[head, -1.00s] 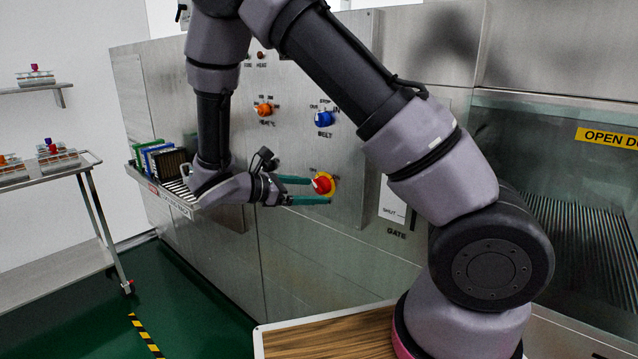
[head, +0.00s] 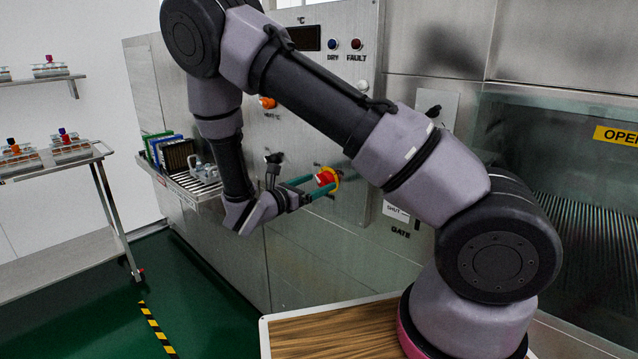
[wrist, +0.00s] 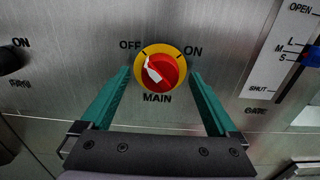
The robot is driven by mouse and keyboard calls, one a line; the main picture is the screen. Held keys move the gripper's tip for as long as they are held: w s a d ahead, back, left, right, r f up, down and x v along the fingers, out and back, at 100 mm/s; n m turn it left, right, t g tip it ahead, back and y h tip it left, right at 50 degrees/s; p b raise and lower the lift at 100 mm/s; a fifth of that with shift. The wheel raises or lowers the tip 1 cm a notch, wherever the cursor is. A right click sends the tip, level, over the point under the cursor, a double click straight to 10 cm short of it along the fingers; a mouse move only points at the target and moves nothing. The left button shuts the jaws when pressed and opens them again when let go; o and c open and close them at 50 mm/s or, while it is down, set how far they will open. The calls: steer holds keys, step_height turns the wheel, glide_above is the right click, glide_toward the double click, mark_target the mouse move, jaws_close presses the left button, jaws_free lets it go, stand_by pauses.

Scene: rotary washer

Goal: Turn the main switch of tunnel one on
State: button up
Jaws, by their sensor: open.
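The main switch is a red knob on a yellow round plate, labelled MAIN, with OFF at its upper left and ON at its upper right. It shows in the wrist view (wrist: 161,71) and the head view (head: 327,178). Its white pointer mark leans up and left, toward the OFF side. My gripper, with green fingers, is open in the wrist view (wrist: 161,88) and the head view (head: 305,186). One finger is on each side of the knob, with visible gaps in the wrist view. The fingertips point at the panel; their exact depth is hard to tell.
A gate lever with a blue part (wrist: 313,56) is right of the switch; a dark knob (wrist: 12,60) is left. An orange knob (head: 268,103) sits higher on the panel. A rack tray (head: 190,185) and a trolley (head: 60,170) stand to the left.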

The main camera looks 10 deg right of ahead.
steer(key=shift+w+d, duration=0.3)
steer(key=shift+d, duration=0.25)
steer(key=c, duration=1.4)
steer(key=shift+o, duration=0.2)
